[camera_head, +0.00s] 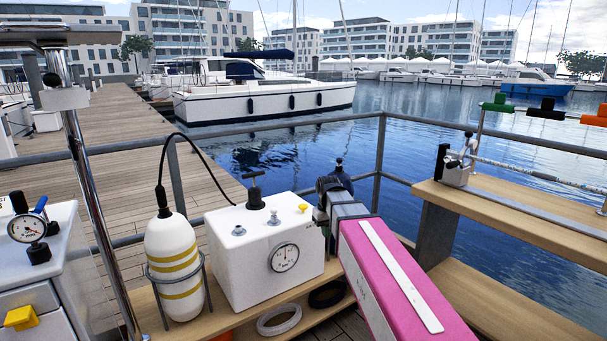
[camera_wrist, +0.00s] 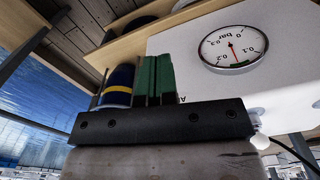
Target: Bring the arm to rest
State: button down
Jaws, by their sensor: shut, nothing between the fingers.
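My gripper (camera_wrist: 152,78) shows in the wrist view as two green fingers pressed together above a dark bar, with nothing between them. In the head view, my pink arm reaches from the lower right to beside the white box (camera_head: 240,255). There the dark wrist end and a bit of green of my gripper (camera_head: 320,216) show at the box's upper right edge, the fingers mostly hidden. I cannot tell whether they touch the box. The box's round gauge (camera_head: 284,257) also shows, upside down, in the wrist view (camera_wrist: 233,48).
A white bottle with yellow bands (camera_head: 174,262) stands in a ring holder left of the box. Rings (camera_head: 279,319) lie on a lower shelf. A wooden bench (camera_head: 520,205) with a rail stands right. A blue cylinder (camera_wrist: 118,86) is close beside the fingers. Metal railings (camera_head: 270,128) border the water.

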jog(key=s+d+f+m, duration=0.2)
jog(key=s+d+f, duration=0.3)
jog(key=s+f, duration=0.2)
jog(key=s+d+f+m, duration=0.2)
jog(key=s+d+f, duration=0.3)
jog(key=f, duration=0.5)
jog(key=shift+s+d+f, duration=0.4)
jog(key=shift+s, duration=0.75)
